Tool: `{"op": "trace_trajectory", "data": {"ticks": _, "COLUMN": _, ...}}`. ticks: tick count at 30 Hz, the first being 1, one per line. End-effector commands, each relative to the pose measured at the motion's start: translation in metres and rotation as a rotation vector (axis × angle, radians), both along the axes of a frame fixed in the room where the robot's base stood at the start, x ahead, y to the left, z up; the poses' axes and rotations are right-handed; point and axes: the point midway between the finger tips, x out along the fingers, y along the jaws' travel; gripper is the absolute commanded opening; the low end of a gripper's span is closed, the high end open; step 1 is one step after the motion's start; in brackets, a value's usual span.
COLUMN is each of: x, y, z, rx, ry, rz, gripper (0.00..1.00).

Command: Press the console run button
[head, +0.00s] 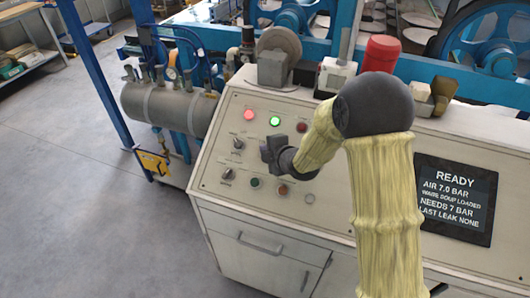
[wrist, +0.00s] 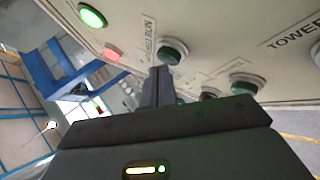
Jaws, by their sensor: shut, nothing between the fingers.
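The console (head: 225,205) has a sloped cream panel with lamps, knobs and buttons. In the wrist view, a dark green button (wrist: 172,50) in a pale ring sits beside lettering that ends in "RUN". My gripper (wrist: 160,72) is shut and empty, its tips just beside this button's lower left edge. I cannot tell whether they touch the panel. In the head view, my gripper (head: 270,152) is over the panel's middle and hides part of it. I cannot tell there which button is the run button.
A red lamp (head: 249,115) and a green lamp (head: 275,121) are lit on the panel. The black screen (head: 455,198) reads READY, air 7.0 bar. A red cylinder (head: 381,53) stands behind the console. A grey tank (head: 165,108) is at left, with open floor (head: 80,200) in front.

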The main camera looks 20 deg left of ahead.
Motion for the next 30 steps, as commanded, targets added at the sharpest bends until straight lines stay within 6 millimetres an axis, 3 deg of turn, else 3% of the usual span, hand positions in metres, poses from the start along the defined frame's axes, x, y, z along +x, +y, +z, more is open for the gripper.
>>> {"op": "trace_trajectory", "data": {"ticks": 30, "x": 0.0039, "y": -0.0003, "z": -0.0059, "rx": 0.000, "ry": -0.001, "rz": -0.001, "gripper": 0.00}}
